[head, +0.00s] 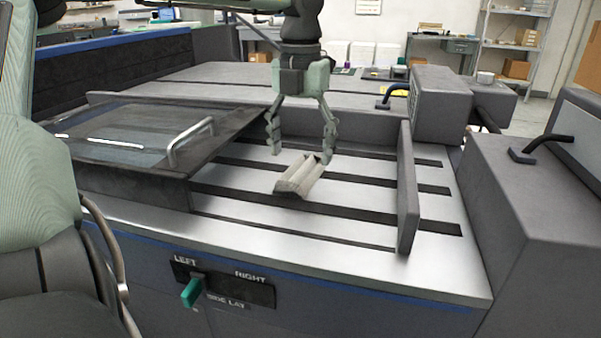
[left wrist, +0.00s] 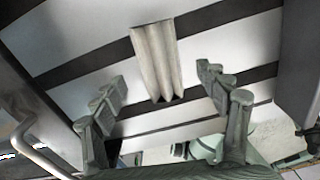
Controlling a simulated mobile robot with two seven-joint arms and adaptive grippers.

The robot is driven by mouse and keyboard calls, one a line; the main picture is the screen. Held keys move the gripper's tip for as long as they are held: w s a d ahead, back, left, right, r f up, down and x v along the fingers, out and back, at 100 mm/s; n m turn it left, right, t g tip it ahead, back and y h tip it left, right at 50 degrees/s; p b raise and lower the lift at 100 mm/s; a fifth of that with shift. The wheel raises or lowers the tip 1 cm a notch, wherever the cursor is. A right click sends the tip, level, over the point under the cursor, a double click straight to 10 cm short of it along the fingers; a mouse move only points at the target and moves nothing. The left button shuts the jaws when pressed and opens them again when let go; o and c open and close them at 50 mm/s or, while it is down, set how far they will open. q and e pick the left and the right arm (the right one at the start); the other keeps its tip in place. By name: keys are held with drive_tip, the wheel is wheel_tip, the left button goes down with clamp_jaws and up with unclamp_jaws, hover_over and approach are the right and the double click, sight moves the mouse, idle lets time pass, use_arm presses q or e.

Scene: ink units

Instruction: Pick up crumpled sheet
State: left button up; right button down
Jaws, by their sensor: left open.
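The crumpled sheet (head: 299,177) is a small, pale, pleated piece lying on the slotted metal bed. In the left wrist view the sheet (left wrist: 157,60) shows beyond the fingertips, roughly centred between them. My left gripper (head: 299,151) points down above and just behind the sheet in the head view. Its two fingers are spread wide and empty; it also shows in the left wrist view (left wrist: 160,82). I see a gap between the fingers and the sheet in the wrist view. My right gripper is not in view.
A dark glazed cover with a curved handle (head: 190,143) lies to the left of the sheet. An upright grey plate (head: 407,190) bounds the bed on the right. A green lever (head: 191,291) sits on the front panel. Bare slotted bed (head: 345,222) lies in front of the sheet.

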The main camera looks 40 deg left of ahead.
sight(300, 166)
use_arm(q)
drive_tip(key=shift+f, duration=1.6)
drive_tip(key=shift+c, duration=0.5)
drive_tip(key=c, duration=0.9)
drive_tip(key=shift+c, duration=0.2)
drive_tip(key=shift+r, duration=0.15)
